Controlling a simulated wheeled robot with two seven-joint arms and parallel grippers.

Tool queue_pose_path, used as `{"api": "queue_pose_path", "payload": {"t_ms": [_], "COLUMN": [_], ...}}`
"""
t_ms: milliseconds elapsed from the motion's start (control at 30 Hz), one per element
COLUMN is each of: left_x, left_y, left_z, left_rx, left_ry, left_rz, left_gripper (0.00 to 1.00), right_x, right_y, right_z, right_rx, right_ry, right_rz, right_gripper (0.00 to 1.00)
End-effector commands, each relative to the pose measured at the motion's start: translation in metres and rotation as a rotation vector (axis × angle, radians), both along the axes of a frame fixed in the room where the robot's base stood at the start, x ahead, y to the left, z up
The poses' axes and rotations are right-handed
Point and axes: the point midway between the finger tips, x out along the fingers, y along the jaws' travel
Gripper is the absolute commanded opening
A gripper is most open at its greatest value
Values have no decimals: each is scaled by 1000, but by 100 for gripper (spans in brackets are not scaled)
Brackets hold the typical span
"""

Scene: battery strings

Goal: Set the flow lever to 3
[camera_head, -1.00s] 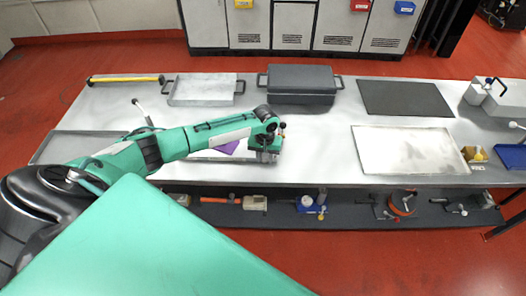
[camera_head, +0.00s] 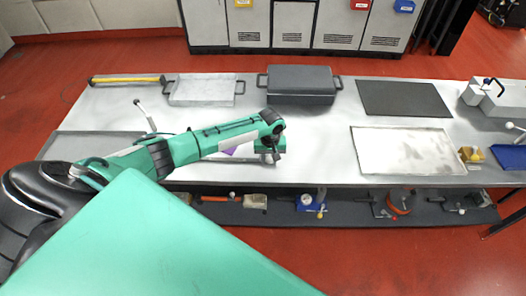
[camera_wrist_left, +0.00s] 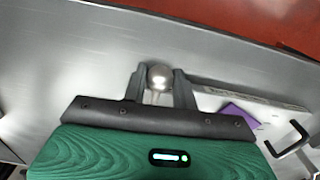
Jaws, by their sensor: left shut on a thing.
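My left gripper (camera_head: 268,158) is over the front middle of the workbench, and my own arm hides most of what is under it in the head view. In the left wrist view my left gripper (camera_wrist_left: 158,88) has its two dark fingers on either side of a shiny metal ball knob (camera_wrist_left: 158,76) and is shut on it. The knob looks like the end of a lever; a short piece of stem shows below it. No scale or number can be read in these views. My right gripper is not in view.
A tray with a purple piece (camera_wrist_left: 238,115) lies beside the gripper. Another lever (camera_head: 145,115) stands to the left. A dark lidded box (camera_head: 300,84), a pale tray (camera_head: 202,90), a dark mat (camera_head: 404,98) and a light plate (camera_head: 410,150) are on the bench (camera_head: 310,130).

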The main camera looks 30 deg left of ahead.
Motion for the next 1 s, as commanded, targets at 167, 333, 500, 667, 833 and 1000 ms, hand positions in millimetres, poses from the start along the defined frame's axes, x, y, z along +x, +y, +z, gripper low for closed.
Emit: {"api": "queue_pose_path", "payload": {"t_ms": [167, 333, 500, 667, 833, 1000], "left_x": [0, 0, 3, 6, 10, 11], "left_y": [-1, -1, -5, -9, -13, -15], "left_z": [-1, 0, 1, 1, 1, 0], "left_rx": [-1, -1, -2, -2, -3, 0], "left_ry": [1, 2, 1, 2, 1, 1], "left_rz": [2, 5, 55, 119, 187, 220], "left_gripper": [5, 5, 5, 5, 5, 5], "right_x": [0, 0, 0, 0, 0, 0], "right_y": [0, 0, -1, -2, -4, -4], "right_z": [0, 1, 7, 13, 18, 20], "right_rx": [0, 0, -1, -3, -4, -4], "right_ry": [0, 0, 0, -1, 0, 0], "right_rz": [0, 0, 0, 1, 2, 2], "right_gripper": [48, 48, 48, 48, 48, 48]}}
